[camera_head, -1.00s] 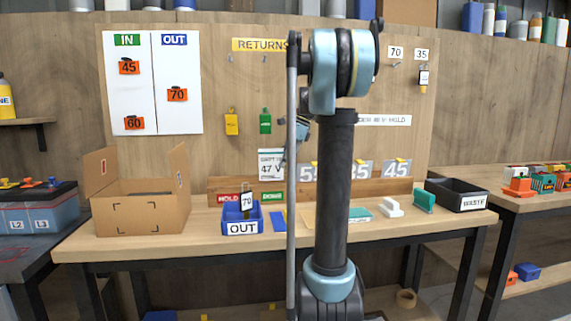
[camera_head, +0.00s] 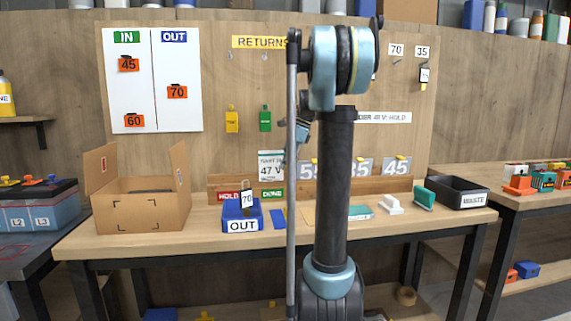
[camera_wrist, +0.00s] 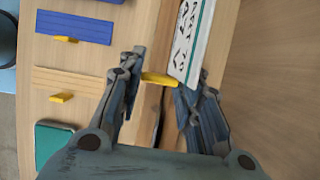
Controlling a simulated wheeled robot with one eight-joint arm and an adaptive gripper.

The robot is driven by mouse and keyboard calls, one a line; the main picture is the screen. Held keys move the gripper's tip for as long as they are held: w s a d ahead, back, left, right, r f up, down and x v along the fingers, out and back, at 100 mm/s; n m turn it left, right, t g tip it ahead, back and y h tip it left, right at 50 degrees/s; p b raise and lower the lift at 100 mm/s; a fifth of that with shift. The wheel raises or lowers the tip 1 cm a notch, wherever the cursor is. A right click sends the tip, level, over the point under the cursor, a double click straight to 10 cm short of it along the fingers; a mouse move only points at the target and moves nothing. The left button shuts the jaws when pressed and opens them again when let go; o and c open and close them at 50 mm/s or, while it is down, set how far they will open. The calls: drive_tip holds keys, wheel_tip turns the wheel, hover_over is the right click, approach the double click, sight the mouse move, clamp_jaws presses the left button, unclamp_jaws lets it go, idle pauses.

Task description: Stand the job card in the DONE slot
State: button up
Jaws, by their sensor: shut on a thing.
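The job card (camera_head: 271,166) is white with dark text reading 47 V. In the head view it stands upright just above the green DONE label (camera_head: 272,194) on the wooden rack (camera_head: 350,188). In the wrist view the card (camera_wrist: 190,45) has a green edge and a yellow tab (camera_wrist: 158,79). My gripper (camera_wrist: 168,77) is shut on this tab. I cannot tell whether the card's lower edge is inside the DONE slot. The red HOLD label (camera_head: 229,196) is left of DONE. My arm hides most of the gripper in the head view.
A blue OUT bin (camera_head: 242,217) with a 70 tag stands in front of the rack. An open cardboard box (camera_head: 140,210) is at left, a black WASTE bin (camera_head: 463,192) at right. Grey number cards (camera_head: 396,167) stand along the rack. A blue plate (camera_wrist: 75,27) lies on the bench.

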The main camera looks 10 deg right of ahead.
drive_tip(key=shift+f, duration=0.65)
drive_tip(key=o, duration=1)
drive_tip(key=shift+c, duration=0.2)
drive_tip(key=o, duration=0.5)
drive_tip(key=shift+v, duration=3.5)
drive_tip(key=shift+r, duration=0.1)
